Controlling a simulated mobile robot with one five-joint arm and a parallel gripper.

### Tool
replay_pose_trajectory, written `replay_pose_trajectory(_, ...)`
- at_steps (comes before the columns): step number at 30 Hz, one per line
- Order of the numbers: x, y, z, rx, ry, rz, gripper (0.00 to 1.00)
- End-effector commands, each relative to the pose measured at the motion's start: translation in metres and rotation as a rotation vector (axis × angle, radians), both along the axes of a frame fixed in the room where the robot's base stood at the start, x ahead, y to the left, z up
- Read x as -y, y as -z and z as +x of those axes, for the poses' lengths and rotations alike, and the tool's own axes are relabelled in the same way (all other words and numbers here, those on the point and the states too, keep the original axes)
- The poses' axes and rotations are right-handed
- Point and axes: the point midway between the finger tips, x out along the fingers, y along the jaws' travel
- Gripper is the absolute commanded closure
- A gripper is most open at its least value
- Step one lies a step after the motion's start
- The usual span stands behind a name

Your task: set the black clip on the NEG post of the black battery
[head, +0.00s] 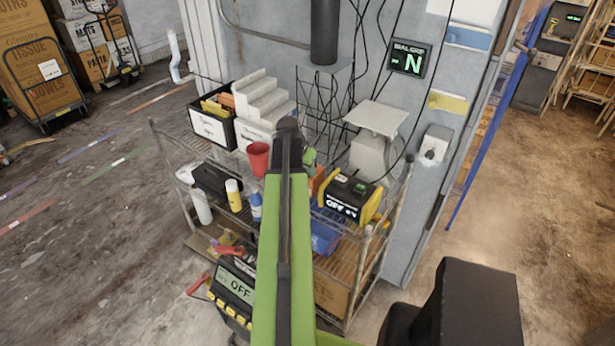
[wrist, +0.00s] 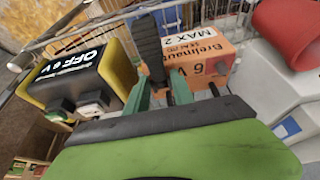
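My gripper shows in the wrist view (wrist: 160,82) as teal and dark ribbed parts beyond my green arm. An orange 6 V battery box (wrist: 198,56) marked "Breinault MAX 2" lies just beyond the fingers. In the head view it shows only partly (head: 318,182), behind my arm. A black and yellow unit with a lit OFF display (wrist: 75,70) stands left of the fingers; it also shows in the head view (head: 345,197).
A red cup (head: 258,157), a yellow bottle (head: 233,195) and a dark case (head: 215,181) crowd the wire rack's top shelf. A white scale (head: 375,135) stands at the back right. A second OFF-display unit (head: 234,286) sits low. Open floor lies left and right.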

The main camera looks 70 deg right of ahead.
Motion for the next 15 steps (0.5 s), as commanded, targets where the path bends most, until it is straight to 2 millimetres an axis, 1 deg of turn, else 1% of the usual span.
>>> replay_pose_trajectory(1, 0.0, 0.0, 0.0005, 0.001, 0.0, 0.0, 0.81)
replay_pose_trajectory(5, -0.0001, 0.0, 0.0008, 0.001, 0.0, 0.0, 0.98)
replay_pose_trajectory(6, -0.0001, 0.0, 0.0009, 0.002, -0.001, 0.0, 1.0)
replay_pose_trajectory(15, -0.0003, -0.0001, 0.0013, 0.001, -0.002, 0.0, 1.0)
